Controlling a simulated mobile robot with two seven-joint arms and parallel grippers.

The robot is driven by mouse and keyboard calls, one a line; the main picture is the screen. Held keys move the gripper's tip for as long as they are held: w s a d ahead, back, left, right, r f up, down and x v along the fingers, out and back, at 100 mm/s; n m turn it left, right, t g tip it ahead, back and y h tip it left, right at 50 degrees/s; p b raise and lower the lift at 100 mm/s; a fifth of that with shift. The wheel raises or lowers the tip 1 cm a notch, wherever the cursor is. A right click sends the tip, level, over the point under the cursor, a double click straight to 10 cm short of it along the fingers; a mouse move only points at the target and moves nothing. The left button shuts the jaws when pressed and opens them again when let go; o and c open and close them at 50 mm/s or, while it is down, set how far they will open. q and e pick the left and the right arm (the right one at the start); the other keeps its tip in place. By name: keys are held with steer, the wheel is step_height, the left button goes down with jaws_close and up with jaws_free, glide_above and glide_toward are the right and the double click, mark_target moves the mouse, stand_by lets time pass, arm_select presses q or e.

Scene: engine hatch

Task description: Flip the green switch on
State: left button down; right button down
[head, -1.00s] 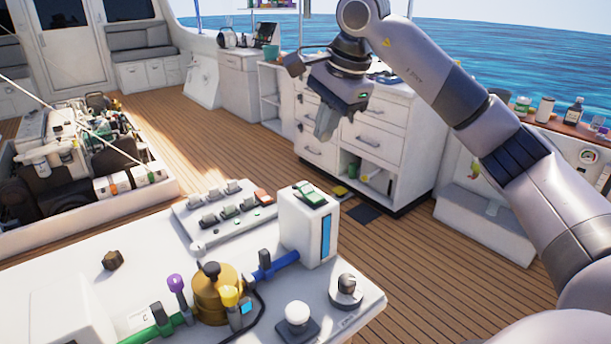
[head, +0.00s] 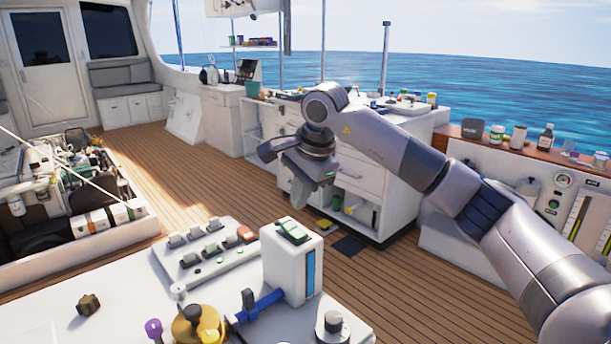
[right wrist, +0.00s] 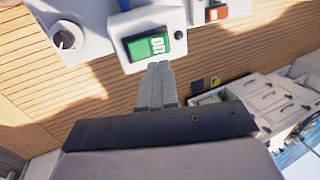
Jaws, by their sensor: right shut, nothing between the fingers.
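The green switch (head: 292,230) is a rocker on top of a white upright box (head: 285,266) with a blue strip on its side, on the white console. My right gripper (head: 298,204) is shut and empty, pointing down just above and behind the switch in the head view. In the right wrist view the green switch (right wrist: 150,45) with white marks lies just beyond the closed fingertips (right wrist: 159,67). The fingertips appear close to the box edge; I cannot tell whether they touch. My left gripper is not in view.
A panel with several toggles and a red button (head: 245,233) lies left of the box. A blue-handled valve (head: 260,304), a brass fitting (head: 190,328) and a round knob (head: 332,322) stand near it. White drawers (head: 355,180) stand behind, across open wooden deck.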

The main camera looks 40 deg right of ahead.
mark_target(292, 224)
steer(key=shift+x, duration=2.65)
steer(key=shift+w+f, duration=0.1)
steer(key=shift+f, duration=0.1)
steer(key=shift+s+r, duration=0.1)
steer(key=shift+s, duration=0.7)
steer(key=shift+r, duration=0.1)
steer(key=shift+r+p, duration=0.35)
steer(key=shift+p, duration=0.1)
steer(key=p+v, duration=0.3)
steer(key=shift+s+r, duration=0.1)
steer(key=shift+r, duration=0.3)
steer(key=b+v, duration=0.1)
steer(key=v, duration=0.8)
steer(key=shift+s, duration=0.25)
